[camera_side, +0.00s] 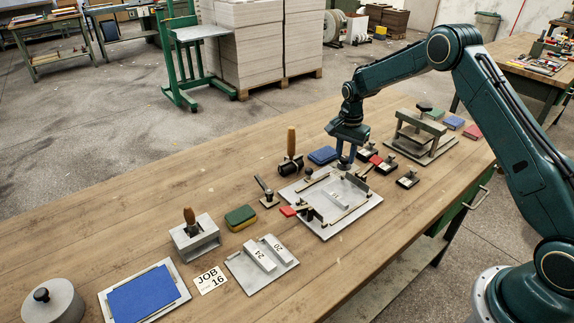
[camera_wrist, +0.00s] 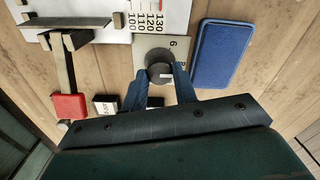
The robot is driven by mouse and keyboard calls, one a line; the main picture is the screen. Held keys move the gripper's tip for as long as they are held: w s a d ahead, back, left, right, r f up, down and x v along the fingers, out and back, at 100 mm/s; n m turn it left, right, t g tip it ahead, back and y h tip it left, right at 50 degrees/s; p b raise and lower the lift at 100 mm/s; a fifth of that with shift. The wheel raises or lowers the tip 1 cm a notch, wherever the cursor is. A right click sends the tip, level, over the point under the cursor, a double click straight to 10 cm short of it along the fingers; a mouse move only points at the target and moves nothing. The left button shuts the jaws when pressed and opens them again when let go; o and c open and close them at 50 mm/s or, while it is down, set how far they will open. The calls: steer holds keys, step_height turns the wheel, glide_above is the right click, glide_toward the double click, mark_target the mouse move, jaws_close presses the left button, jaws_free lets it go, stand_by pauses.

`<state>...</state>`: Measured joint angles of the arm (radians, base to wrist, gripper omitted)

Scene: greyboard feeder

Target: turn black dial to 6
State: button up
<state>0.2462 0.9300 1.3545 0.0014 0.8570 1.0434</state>
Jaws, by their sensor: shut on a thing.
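The black dial (camera_wrist: 159,71) shows in the wrist view as a dark round knob on a small light plate (camera_wrist: 146,45). A figure 6 is readable on the plate, above and slightly right of the dial; another mark beside the right finger is partly covered. My gripper (camera_wrist: 161,79) is shut on the dial, one blue finger on each side. I cannot tell which figure the dial points at. In the side view my gripper (camera_side: 346,163) reaches down at the far edge of the grey feeder board (camera_side: 337,229), and the dial is not clearly visible there.
A blue pad (camera_wrist: 224,53) lies right of the dial in the wrist view. A red-handled clamp (camera_wrist: 68,106) and a scale plate (camera_wrist: 150,14) are left and above. In the side view, a wooden-handled roller (camera_side: 291,165) and several small black clamps stand close to my gripper.

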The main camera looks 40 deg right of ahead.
steer(key=shift+n, duration=0.3)
steer(key=n, duration=1.1)
stand_by(0.4)
steer(key=o, duration=1)
steer(key=shift+r, duration=0.15)
